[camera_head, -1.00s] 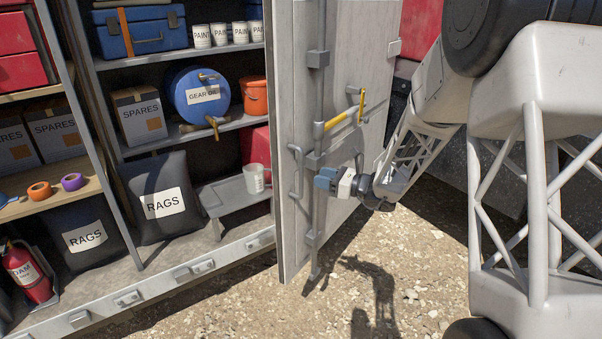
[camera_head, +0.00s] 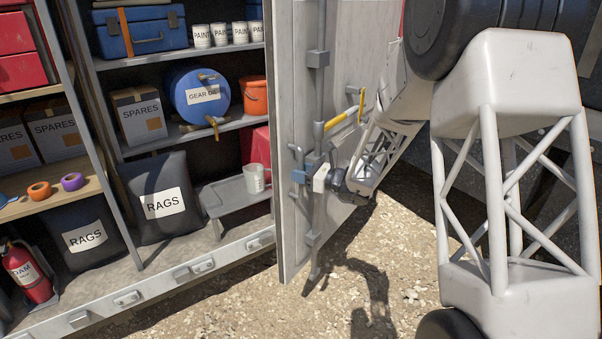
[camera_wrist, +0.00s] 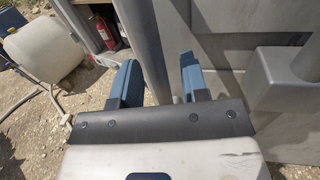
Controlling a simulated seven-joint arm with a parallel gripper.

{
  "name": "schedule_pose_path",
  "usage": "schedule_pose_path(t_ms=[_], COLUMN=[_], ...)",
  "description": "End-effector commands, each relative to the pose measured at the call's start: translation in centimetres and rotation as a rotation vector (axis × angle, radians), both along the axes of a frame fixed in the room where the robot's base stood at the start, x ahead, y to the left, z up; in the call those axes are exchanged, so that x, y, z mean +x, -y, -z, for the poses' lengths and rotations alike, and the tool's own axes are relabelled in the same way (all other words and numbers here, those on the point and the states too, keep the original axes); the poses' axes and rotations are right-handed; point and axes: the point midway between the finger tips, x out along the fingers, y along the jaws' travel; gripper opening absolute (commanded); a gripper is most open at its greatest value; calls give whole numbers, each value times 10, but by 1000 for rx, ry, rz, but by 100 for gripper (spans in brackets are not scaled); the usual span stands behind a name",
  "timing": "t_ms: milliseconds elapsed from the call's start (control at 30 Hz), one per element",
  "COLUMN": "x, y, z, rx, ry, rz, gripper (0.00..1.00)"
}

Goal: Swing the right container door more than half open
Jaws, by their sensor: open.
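My gripper (camera_head: 298,176) is at the grab handle, below the yellow lever, and hides the handle's lower part. In the wrist view, my blue fingers (camera_wrist: 158,78) are apart, with the grey door edge (camera_wrist: 147,45) seen beyond the gap. I cannot tell whether the fingers straddle the handle.
Left of the door are shelves with a blue gear oil drum (camera_head: 201,95), an orange bucket (camera_head: 252,93) and rag bags (camera_head: 160,195). The container sill (camera_head: 205,265) runs along the bottom. The gravel ground (camera_head: 330,315) below the door is clear. A pale tank (camera_wrist: 42,48) lies farther off.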

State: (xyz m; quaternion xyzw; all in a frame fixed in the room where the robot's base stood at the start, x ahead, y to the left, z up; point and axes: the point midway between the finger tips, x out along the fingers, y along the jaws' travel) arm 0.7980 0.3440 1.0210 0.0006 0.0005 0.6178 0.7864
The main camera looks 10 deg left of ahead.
Motion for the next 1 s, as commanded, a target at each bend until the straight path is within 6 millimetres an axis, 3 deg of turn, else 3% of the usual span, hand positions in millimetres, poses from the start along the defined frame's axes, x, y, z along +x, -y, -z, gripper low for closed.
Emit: schedule_pose_path(t_ms=[200,467,1000], x=[0,0,-3], y=[0,0,9], z=[0,0,0], rx=[0,0,-1], ry=[0,0,1], rz=[0,0,1], gripper=[41,1,0])
